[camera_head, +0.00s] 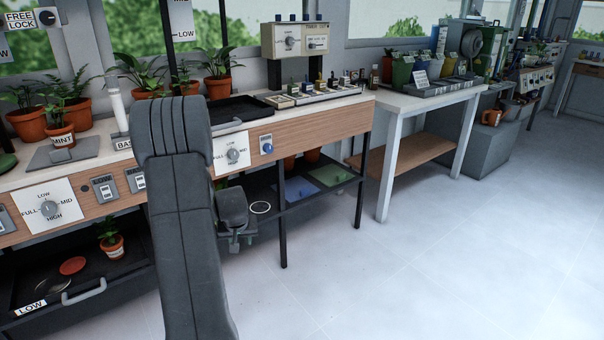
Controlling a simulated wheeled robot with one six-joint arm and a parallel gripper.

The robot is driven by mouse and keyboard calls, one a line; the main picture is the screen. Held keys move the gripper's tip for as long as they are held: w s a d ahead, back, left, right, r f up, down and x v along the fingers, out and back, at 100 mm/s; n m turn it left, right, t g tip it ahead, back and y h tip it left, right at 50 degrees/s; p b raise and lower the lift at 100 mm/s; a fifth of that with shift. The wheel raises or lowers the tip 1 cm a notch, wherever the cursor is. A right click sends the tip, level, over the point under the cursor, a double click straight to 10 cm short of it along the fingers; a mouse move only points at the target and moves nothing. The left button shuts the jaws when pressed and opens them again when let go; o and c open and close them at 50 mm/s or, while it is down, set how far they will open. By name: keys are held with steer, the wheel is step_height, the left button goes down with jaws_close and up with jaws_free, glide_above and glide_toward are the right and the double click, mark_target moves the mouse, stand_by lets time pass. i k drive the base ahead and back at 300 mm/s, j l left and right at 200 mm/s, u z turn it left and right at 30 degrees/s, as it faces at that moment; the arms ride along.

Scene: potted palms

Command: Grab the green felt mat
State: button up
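A flat green piece (331,175), which looks like the green felt mat, lies on the dark lower shelf (345,192) under the wooden bench. It lies to the right of a flat blue piece (298,188) on the same shelf. My gripper (236,243) is in front of the shelf's left part, to the left of the blue and green pieces and apart from the green one. It is small and dark here, and I cannot tell whether its fingers are open or shut. My arm hides part of the bench and shelf behind it.
Dark legs (283,215) hold up the bench. A white ring (260,207) lies on the shelf beside my gripper. An open dark drawer (85,292) is at lower left. Potted plants (218,80) stand on the benchtop. The pale floor (430,270) at right is clear.

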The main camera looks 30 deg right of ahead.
mark_target(331, 175)
steer(key=l+u, duration=0.25)
steer(key=l, duration=0.45)
steer(key=l+u, duration=0.25)
steer(key=l, duration=0.45)
steer(key=l+u, duration=0.25)
steer(key=l, duration=1.85)
steer(key=l+u, duration=0.1)
steer(key=l, duration=1.35)
